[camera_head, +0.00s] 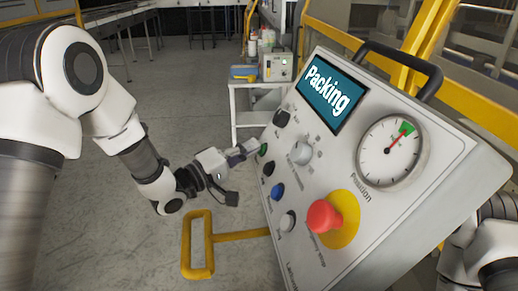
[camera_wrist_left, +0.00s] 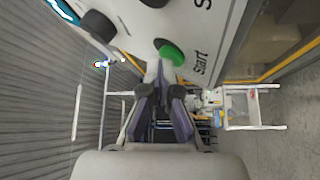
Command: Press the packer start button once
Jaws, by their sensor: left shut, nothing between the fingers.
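The packer control panel (camera_head: 345,210) stands at the right of the head view, with a "Packing" screen (camera_head: 322,92). The green start button (camera_wrist_left: 171,54) shows in the left wrist view beside the "Start" label. In the head view the green button (camera_head: 263,149) is partly hidden by my left gripper (camera_head: 250,147), which is at the panel's left edge. The left fingers are shut and empty, and their tips (camera_wrist_left: 162,72) are close to the button; I cannot tell whether they touch. My right arm (camera_head: 482,250) shows at the lower right, but its gripper is out of view.
A red emergency knob (camera_head: 324,216) on a yellow base, a blue button (camera_head: 277,191), a black button (camera_head: 269,167) and a dial gauge (camera_head: 391,151) are on the same panel. A yellow rail (camera_head: 197,262) stands below it. A white table (camera_head: 235,105) is behind. Floor at left is clear.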

